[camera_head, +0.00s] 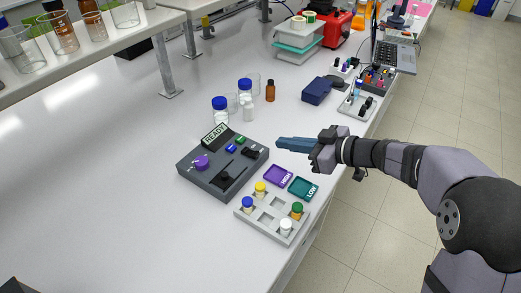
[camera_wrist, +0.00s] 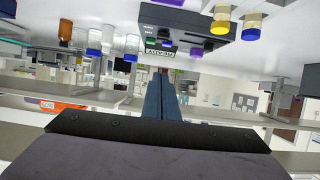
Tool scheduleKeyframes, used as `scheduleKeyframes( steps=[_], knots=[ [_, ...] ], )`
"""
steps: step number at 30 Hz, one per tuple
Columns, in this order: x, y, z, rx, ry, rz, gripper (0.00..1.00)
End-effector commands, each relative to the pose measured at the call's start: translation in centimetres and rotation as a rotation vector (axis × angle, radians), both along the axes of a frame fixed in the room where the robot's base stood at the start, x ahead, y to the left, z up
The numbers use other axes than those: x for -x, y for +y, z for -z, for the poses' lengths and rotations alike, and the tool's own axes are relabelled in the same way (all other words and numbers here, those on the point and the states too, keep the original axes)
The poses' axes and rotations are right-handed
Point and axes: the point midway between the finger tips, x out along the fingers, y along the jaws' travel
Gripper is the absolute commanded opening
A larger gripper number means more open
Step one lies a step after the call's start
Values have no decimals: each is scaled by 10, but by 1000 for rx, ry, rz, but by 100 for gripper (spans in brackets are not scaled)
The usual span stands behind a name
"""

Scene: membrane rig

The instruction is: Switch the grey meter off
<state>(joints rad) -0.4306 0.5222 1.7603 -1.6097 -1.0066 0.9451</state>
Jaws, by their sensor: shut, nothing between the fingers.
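The grey meter (camera_head: 207,183) is a dark box on the bench, with a raised display (camera_head: 215,137) reading READY. Its top carries a purple knob (camera_head: 201,162), a blue button (camera_head: 231,148), a green button (camera_head: 241,140), a black part (camera_head: 249,153) near the right corner and a black slider-like part (camera_head: 227,177). The switch position is too small to tell. The meter also shows upside down in the wrist view (camera_wrist: 185,20). My gripper (camera_head: 279,143) is shut and empty, with its blue fingers pointing left, just right of the meter and apart from it.
A grey rack (camera_head: 262,228) with capped vials stands in front, beside a purple HIGH tray (camera_head: 278,175) and a teal LOW tray (camera_head: 303,188). Blue-capped bottles (camera_head: 220,110) and a brown bottle (camera_head: 270,91) stand behind the meter. The bench left of the meter is clear.

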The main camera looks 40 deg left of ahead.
Motion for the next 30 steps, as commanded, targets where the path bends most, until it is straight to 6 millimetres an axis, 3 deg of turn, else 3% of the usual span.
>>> scheduleKeyframes(
  steps=[17, 23, 30],
  knots=[
    [0, 6, 3, 2, 10, 6, 0],
    [0, 28, 11, 2, 10, 4, 0],
    [0, 68, 27, 2, 11, 5, 0]
  ],
)
